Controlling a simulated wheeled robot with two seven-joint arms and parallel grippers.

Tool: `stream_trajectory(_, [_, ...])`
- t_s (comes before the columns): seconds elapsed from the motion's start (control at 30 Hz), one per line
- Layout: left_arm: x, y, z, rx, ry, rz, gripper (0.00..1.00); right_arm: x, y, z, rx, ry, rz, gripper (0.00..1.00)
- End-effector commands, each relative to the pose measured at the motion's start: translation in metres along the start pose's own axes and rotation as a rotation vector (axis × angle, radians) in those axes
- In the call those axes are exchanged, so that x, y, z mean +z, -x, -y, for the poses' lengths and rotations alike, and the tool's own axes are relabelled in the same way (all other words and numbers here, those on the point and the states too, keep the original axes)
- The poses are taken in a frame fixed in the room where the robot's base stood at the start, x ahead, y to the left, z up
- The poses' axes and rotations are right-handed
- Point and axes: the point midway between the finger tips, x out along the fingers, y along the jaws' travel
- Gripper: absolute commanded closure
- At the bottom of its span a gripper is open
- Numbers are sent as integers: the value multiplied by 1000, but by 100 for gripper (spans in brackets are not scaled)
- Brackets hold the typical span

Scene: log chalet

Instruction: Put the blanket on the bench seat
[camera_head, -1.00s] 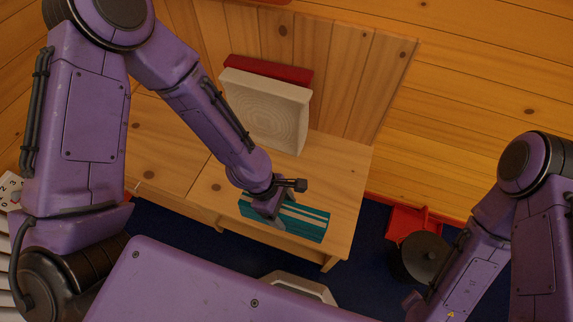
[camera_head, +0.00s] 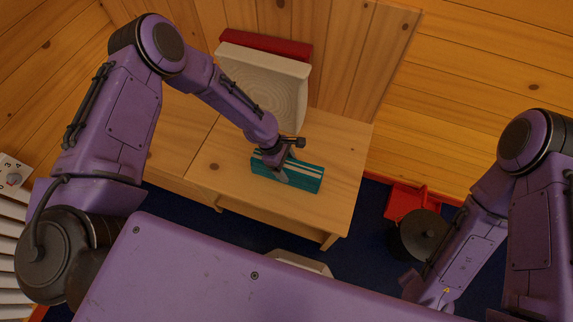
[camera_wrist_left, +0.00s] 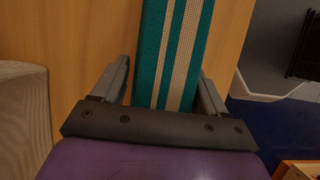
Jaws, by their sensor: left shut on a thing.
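The blanket (camera_head: 305,181) is a folded teal bundle with cream stripes. My left gripper (camera_head: 274,170) is shut on it near its left part, from above. In the left wrist view the blanket (camera_wrist_left: 172,55) runs between the two fingers, with pale wood beneath. The bench seat (camera_head: 343,160) is a flat plank top with a tall wooden back. The blanket is over the front middle of the seat; I cannot tell whether it touches the wood. My right arm is at the right, and its gripper is hidden behind my body.
A dark round pot (camera_head: 421,232) and a red object (camera_head: 402,200) are right of the bench. The seat's right part is clear.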

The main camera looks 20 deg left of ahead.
Motion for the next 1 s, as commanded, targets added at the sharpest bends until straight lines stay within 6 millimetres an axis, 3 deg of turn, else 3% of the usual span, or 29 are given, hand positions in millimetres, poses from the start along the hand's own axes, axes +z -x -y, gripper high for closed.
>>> stream_trajectory(0.1, [-1, -2, 0, 0, 0, 0, 60, 1, -2, 0, 0, 0, 0, 100])
stream_trajectory(0.13, [-1, -2, 0, 0, 0, 0, 20, 1, -2, 0, 0, 0, 0, 100])
stream_trajectory(0.2, [-1, -2, 0, 0, 0, 0, 1, 0, -1, 0, 0, 0, 0, 100])
stream_trajectory(0.57, [0, 7, 0, 1, 0, 0, 1, 0, 1, 0, 0, 0, 0, 100])
stream_trajectory(1.0, [1, 107, -1, 3, 0, -1, 1, -5, 12, -1, 0, 0, 0, 100])
